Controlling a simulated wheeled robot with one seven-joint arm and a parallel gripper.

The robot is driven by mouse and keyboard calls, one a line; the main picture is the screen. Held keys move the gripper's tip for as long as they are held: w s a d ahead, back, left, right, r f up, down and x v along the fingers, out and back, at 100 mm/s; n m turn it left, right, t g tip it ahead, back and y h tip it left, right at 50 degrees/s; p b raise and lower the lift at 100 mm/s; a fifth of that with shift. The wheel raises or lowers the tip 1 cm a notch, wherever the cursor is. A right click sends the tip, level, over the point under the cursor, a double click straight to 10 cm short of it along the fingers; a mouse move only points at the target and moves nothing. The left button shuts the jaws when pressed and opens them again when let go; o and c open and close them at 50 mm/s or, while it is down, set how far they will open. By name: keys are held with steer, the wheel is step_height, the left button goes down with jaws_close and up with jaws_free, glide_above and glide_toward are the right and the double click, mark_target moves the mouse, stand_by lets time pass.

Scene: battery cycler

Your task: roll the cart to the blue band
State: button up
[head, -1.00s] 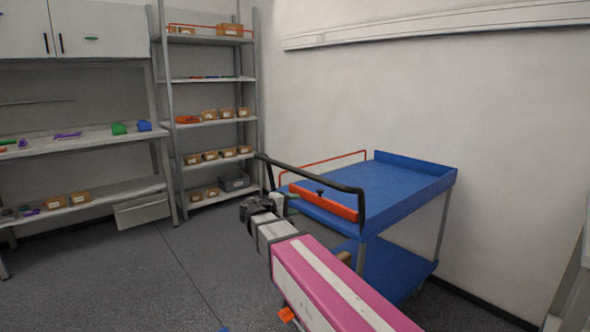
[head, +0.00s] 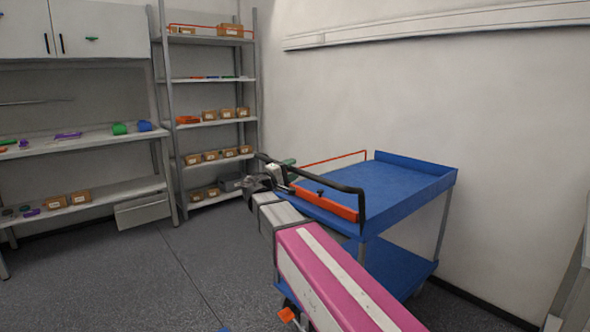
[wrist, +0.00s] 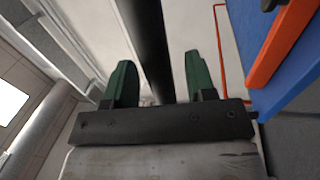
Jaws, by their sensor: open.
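The blue cart (head: 405,200) stands by the right wall, with two blue shelves, an orange front panel (head: 325,203) and a black push handle (head: 364,208). My gripper (head: 284,170) is at the handle's far left end in the head view. In the wrist view, its green fingers stand apart (wrist: 161,78), with a dark bar (wrist: 150,40), apparently the handle, running between them. The fingers are not closed on it.
A grey shelving rack (head: 215,121) with cardboard boxes stands in the back corner. A workbench (head: 80,142) with small coloured items is at left. The grey floor (head: 120,270) at left is clear. A pale frame (head: 575,275) stands at the right edge.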

steer(key=shift+x, duration=0.95)
jaws_close()
